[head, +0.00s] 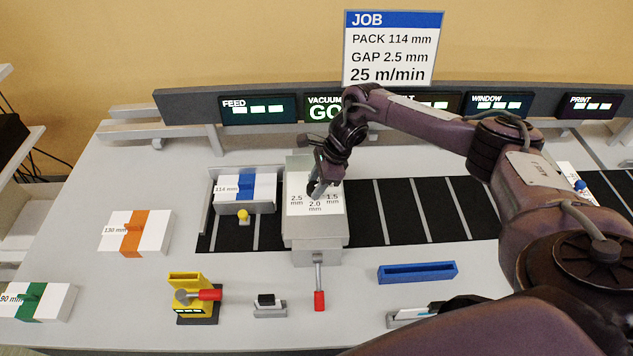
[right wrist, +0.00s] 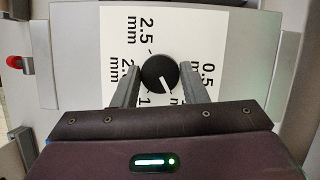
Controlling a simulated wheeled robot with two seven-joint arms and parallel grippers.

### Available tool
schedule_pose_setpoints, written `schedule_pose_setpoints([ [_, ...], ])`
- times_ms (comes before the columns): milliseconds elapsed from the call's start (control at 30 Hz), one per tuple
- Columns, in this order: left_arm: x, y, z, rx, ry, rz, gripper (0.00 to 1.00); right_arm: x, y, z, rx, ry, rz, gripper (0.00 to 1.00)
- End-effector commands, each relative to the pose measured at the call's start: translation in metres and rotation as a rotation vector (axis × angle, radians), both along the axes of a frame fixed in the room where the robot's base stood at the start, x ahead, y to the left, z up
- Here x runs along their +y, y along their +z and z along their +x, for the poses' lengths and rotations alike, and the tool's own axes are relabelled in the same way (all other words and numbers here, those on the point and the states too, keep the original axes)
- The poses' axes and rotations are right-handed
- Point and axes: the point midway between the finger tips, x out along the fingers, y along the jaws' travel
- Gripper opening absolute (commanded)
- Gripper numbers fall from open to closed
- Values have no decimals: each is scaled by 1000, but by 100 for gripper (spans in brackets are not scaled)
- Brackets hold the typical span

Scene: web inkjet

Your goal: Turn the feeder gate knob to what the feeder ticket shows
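The feeder gate knob (right wrist: 160,75) is black and round with a white pointer line, in the right wrist view. The line points down and slightly right, towards the lower labels. Its white dial plate (right wrist: 119,32) reads 2.5 mm at upper left and 0.5 mm at right; lower labels are partly hidden. My right gripper (right wrist: 160,82) has one finger on each side of the knob; I cannot tell whether they touch it. In the head view the right gripper (head: 318,188) covers the knob. The job sign (head: 392,48) reads GAP 2.5 mm. My left gripper is out of view.
The grey feeder housing (head: 318,228) stands over the dark belt (head: 405,210). A pack marked 114 mm (head: 230,187) lies left of it. A red-handled lever (head: 319,299), a yellow device (head: 187,281) and a blue tray (head: 417,272) stand in front. Lit displays (head: 258,108) line the back.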

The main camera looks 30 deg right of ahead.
Motion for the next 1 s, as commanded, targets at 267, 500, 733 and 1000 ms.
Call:
schedule_pose_setpoints([
  [267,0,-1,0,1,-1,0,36,0,0,0,0,-11,1,16],
  [500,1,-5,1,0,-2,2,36,0,-1,-1,-1,-99,1,16],
  [733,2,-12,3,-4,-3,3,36,1,-2,-2,-2,-278,0,16],
  [1000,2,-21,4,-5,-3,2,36,2,-1,-3,-2,-534,0,16],
])
